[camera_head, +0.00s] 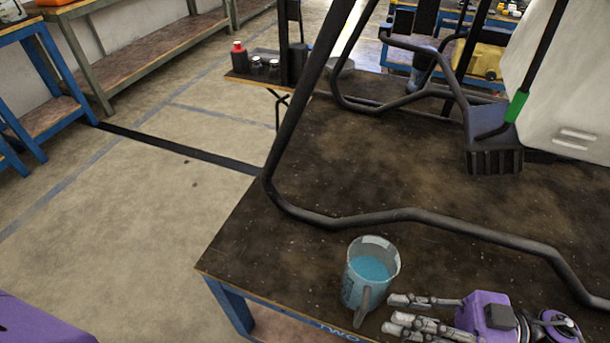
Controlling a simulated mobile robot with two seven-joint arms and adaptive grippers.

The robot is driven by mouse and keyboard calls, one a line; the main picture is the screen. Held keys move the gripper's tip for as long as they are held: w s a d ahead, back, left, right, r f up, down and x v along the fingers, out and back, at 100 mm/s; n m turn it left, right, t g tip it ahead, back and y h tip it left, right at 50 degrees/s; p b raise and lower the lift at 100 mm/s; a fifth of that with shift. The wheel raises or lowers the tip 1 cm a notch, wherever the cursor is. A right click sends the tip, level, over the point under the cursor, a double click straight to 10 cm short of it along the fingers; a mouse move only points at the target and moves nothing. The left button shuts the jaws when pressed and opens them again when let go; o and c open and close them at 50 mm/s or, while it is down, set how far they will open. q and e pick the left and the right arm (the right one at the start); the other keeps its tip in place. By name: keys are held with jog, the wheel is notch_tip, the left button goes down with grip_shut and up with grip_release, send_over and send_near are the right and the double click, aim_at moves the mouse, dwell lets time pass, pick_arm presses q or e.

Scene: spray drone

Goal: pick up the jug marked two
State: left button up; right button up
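A clear jug (350,281) with blue liquid in it stands upright near the front left corner of the dark table (270,235). Its handle (362,307) points toward the front. Dark marks show on the jug's side, but I cannot read them. The word "TWO" (338,332) shows on the table's front edge below the jug. My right gripper (388,312) is open and empty just right of the handle. Its fingers point left toward it, and the handle appears outside them. My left gripper is not in view.
A black tubular frame (400,214) with a white tank (575,85) stands on the table behind the jug. Open floor lies to the left, with benches beyond.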

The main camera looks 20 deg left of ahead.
aim_at(361, 315)
jog(key=shift+n+g+h, duration=0.5)
jog(key=shift+g, duration=0.4)
jog(key=x, duration=0.4)
jog(key=f+x, duration=0.1)
jog(key=x, duration=0.2)
jog(key=shift+s+f+b, duration=0.1)
jog(key=shift+s+b, duration=0.1)
jog(key=shift+b, duration=0.15)
grip_shut()
